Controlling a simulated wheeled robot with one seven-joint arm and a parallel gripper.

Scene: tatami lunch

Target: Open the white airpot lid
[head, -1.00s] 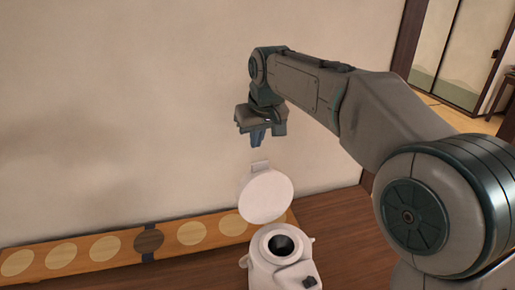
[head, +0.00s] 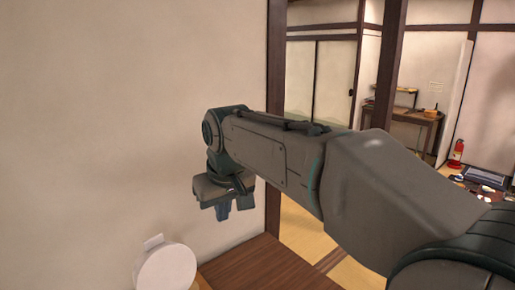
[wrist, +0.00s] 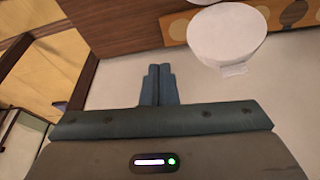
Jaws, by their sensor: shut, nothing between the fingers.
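The white airpot lid (head: 167,268) stands raised at the lower left of the head view, with its small tab at the top. Only the lid shows there; the pot body is out of the frame. In the wrist view the round white lid (wrist: 227,35) is at the upper right, hiding what lies behind it. My gripper (head: 224,212) is above and to the right of the lid in the head view, apart from it. In the wrist view the two fingers of my gripper (wrist: 158,70) are together, with nothing between them.
A brown wooden surface (head: 262,264) lies below my gripper. A pale wall (head: 100,110) stands behind the lid, ending at a dark post (head: 275,120).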

